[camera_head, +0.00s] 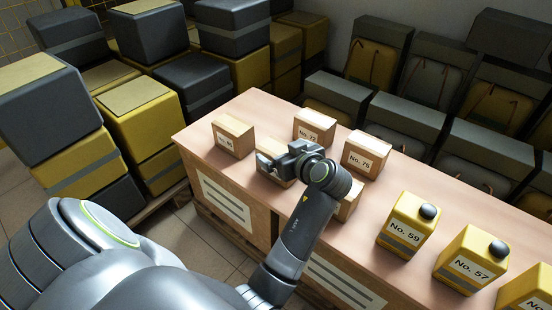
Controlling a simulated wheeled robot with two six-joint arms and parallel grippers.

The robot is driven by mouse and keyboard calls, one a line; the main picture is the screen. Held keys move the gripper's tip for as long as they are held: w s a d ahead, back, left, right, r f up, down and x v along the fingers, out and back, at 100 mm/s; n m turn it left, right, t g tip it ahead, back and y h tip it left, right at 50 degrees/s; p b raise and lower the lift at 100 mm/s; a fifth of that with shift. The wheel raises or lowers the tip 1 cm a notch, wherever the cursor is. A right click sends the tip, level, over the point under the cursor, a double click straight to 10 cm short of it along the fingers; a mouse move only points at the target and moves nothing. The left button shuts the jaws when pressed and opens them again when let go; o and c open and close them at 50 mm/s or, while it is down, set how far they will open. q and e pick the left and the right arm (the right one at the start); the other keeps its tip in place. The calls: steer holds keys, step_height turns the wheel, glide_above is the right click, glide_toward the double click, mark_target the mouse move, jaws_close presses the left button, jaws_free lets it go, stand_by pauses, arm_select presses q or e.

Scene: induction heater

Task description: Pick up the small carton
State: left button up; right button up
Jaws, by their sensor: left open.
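Several small brown cartons stand on the wooden counter (330,240). One carton (233,137) is at the left end, one labelled No. 72 (314,127) is at the back, and one labelled No. 75 (366,155) is right of it. Another carton (276,177) is partly hidden by my left gripper (268,160). A further carton (348,205) is mostly hidden behind my left arm. My left gripper is open, its fingers pointing left, over or beside the partly hidden carton; I cannot tell whether they touch it. My right gripper is not in view.
Yellow canisters with black caps stand on the counter's right, labelled No. 59 (407,225) and No. 57 (470,260), with another (526,294) at the edge. Yellow and black crates (145,118) are stacked at left. Dark-topped cases (405,120) line the wall behind.

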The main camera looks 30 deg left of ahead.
arm_select(q)
steer(key=shift+d+r, duration=0.1)
steer(key=shift+d, duration=0.05)
steer(key=shift+s, duration=0.1)
steer(key=shift+c, duration=1)
steer(key=c, duration=1.6)
steer(key=shift+o, duration=0.2)
